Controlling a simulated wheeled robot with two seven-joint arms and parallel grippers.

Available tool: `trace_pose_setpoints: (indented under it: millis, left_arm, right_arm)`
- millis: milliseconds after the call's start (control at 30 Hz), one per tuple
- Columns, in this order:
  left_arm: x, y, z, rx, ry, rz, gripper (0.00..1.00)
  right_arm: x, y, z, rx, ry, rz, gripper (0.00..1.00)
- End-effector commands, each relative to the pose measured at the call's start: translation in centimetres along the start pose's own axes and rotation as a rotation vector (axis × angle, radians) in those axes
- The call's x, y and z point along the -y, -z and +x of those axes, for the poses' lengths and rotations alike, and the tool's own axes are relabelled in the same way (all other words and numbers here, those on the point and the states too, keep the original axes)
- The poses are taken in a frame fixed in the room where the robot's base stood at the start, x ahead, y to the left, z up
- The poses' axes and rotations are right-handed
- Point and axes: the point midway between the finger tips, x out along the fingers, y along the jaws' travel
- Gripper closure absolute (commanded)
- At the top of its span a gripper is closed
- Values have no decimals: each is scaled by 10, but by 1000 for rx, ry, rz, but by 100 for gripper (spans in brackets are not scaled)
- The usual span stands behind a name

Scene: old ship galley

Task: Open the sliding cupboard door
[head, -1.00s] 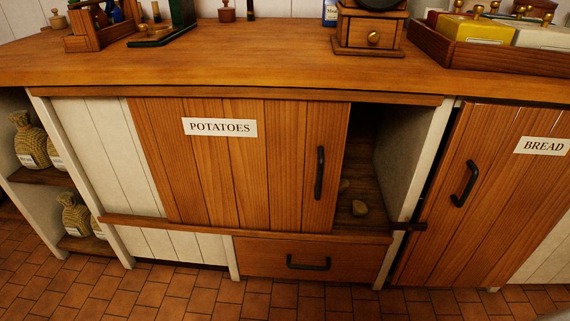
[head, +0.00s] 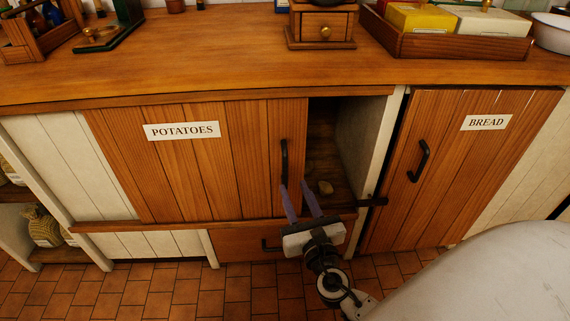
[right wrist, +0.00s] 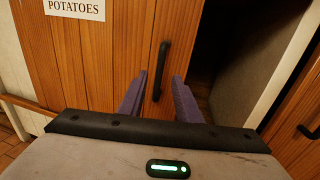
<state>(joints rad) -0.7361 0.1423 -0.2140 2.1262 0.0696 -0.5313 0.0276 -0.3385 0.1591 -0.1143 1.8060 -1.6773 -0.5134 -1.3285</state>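The sliding cupboard door (head: 210,165), of brown planks with a POTATOES label (head: 182,131), stands partly open. A dark gap (head: 325,140) shows at its right. Its black upright handle (head: 284,162) is near the door's right edge. My right gripper (head: 296,187) is open, with two purple fingers pointing at the door near the handle's lower end. In the right wrist view, the handle (right wrist: 160,68) appears between the spread fingers. I cannot tell whether the fingers touch anything. My left gripper is not in view.
A hinged BREAD door (head: 455,165) with a dark latch (head: 372,201) is at the right. A drawer (head: 235,246) lies below the sliding door, partly behind my gripper. The counter (head: 200,70) overhangs the door.

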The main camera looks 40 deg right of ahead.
Motion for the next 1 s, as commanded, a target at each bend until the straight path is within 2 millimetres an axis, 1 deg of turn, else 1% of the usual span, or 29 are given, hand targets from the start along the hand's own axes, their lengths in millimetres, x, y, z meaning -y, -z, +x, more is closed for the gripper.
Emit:
trace_pose_setpoints:
  millis: [300,500,600,700,933,967,1000]
  left_arm:
    - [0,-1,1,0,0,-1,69]
    - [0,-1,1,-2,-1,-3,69]
    - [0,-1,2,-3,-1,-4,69]
    - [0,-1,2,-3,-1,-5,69]
    - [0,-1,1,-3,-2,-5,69]
    - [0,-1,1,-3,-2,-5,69]
    - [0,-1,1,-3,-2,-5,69]
  right_arm:
    - [0,-1,56,3,3,5,69]
    - [0,0,85,0,2,5,69]
    - [0,0,92,-1,2,6,69]
    - [0,0,96,-1,2,6,69]
    - [1,0,96,-1,1,6,69]
    - [1,0,96,-1,1,6,72]
    - [1,0,96,-1,1,6,79]
